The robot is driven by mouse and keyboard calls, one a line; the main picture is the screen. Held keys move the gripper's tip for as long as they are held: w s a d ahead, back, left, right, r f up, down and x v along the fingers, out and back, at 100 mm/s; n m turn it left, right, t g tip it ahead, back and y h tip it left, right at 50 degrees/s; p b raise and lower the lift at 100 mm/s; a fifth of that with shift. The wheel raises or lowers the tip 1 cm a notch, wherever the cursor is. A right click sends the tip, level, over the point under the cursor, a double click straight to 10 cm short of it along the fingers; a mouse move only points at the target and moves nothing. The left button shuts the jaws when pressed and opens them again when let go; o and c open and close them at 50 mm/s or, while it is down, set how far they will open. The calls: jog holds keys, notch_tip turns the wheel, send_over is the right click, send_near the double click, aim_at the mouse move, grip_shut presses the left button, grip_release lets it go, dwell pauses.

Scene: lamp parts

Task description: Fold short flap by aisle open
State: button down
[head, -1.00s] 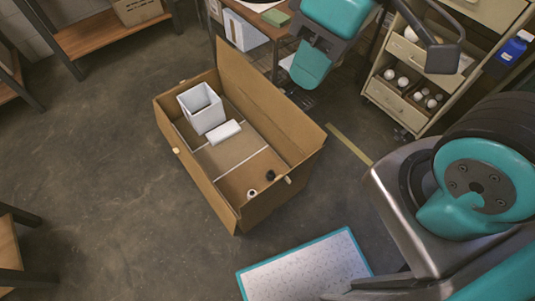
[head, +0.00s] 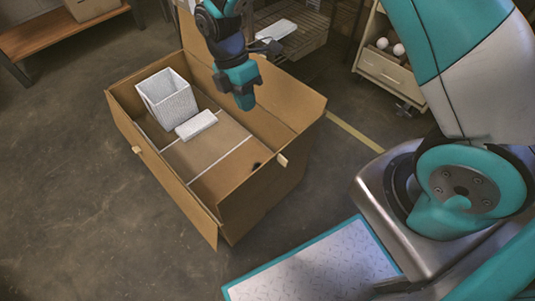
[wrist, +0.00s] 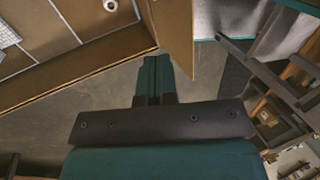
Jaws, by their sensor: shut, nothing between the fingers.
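An open cardboard box (head: 262,190) stands on the floor in the head view. A tall flap (head: 290,98) rises along its far right side. The near right end has an upright panel with a pale tab (head: 282,160); I cannot tell where wall ends and short flap begins. My gripper (head: 243,98) is shut and empty, pointing down near the tall flap. In the wrist view my gripper (wrist: 153,62) lies close to a cardboard edge (wrist: 90,62), beside a second panel (wrist: 172,32); contact is unclear.
Inside the box are a white ribbed bin (head: 168,98), a white block (head: 196,124) and white divider lines. A drawer cart (head: 385,78) stands at the upper right. My base is at the lower right. Floor left of the box is clear.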

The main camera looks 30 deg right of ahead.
jog(key=s+d+f+b, duration=0.2)
jog(key=s+f+b, duration=0.2)
jog(key=s+f, duration=0.3)
jog(key=shift+d+f, duration=0.2)
jog(key=shift+f, duration=1.5)
